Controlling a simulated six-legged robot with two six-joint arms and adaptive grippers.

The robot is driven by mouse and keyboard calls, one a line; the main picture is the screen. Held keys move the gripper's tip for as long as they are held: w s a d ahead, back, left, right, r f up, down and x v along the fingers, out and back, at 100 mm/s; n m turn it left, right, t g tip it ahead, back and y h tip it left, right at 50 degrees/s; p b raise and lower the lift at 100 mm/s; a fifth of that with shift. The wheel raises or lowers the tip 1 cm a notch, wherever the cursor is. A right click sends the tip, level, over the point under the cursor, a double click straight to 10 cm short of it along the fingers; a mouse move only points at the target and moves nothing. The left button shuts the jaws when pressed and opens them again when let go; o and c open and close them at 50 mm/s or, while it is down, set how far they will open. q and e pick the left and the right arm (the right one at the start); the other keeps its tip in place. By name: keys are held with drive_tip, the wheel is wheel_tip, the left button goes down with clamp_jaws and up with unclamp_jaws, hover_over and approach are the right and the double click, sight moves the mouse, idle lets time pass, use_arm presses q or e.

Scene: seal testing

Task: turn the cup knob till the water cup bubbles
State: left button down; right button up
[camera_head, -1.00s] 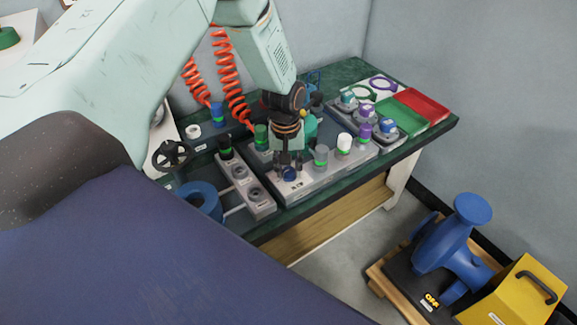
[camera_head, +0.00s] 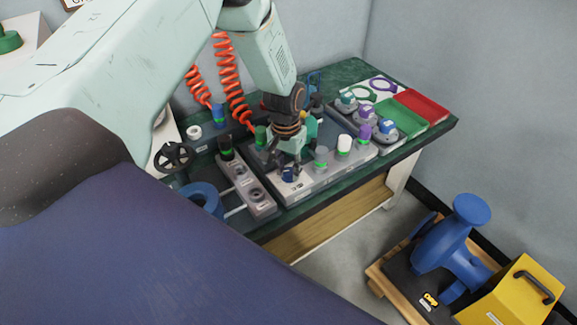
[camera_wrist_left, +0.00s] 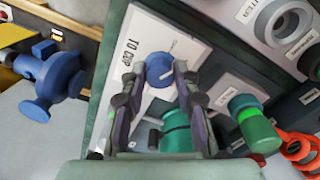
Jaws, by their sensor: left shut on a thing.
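The cup knob is a small blue knob (camera_head: 289,174) at the front of a pale grey panel (camera_head: 307,184). In the left wrist view the blue knob (camera_wrist_left: 159,70) sits beside the lettering "TO CUP", with a pale pointer bar on it. My left gripper (camera_head: 285,163) reaches down onto it from above. In the left wrist view the fingertips of my left gripper (camera_wrist_left: 163,73) are at both sides of the knob, shut on it. A teal cylinder (camera_wrist_left: 177,132) shows between the fingers. I cannot make out the water cup or any bubbles. My right gripper is not in view.
Grey and white knobs (camera_head: 344,144) stand close right of the gripper. A grey block with sockets (camera_head: 262,210) is at its left. Orange coiled hoses (camera_head: 232,85) hang behind. Green and red trays (camera_head: 423,105) lie at the far right.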

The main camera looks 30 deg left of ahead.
sight(287, 169)
use_arm(q)
drive_tip(key=m, duration=0.5)
drive_tip(key=shift+m, duration=0.4)
drive_tip(key=shift+w, duration=0.1)
idle(0.3)
drive_tip(key=c, duration=1)
unclamp_jaws()
drive_tip(key=r, duration=1.2)
drive_tip(key=shift+a, duration=0.25)
